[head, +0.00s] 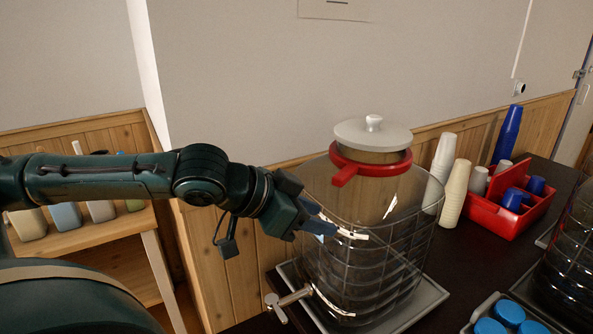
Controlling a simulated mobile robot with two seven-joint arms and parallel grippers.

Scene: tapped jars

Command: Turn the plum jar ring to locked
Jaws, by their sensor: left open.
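A large glass jar (375,240) with a wire cage stands on a grey tray (432,300) on the dark counter. Around its neck is a red ring (385,167) with a tab pointing to the front left. A pale lid with a knob (373,133) sits above the ring. A metal tap (290,298) sticks out low at the left. My left gripper (326,230) is open and empty, in front of the jar's upper left side, below the ring tab and apart from it. I cannot read any locked mark. My right gripper is not in view.
A second, dark jar (574,255) is cut off at the right edge; I cannot tell which jar is the plum one. Stacked cups (455,193) and a red caddy (500,215) stand behind. Blue-lidded items (509,312) are at front right. A wooden shelf (95,237) is left.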

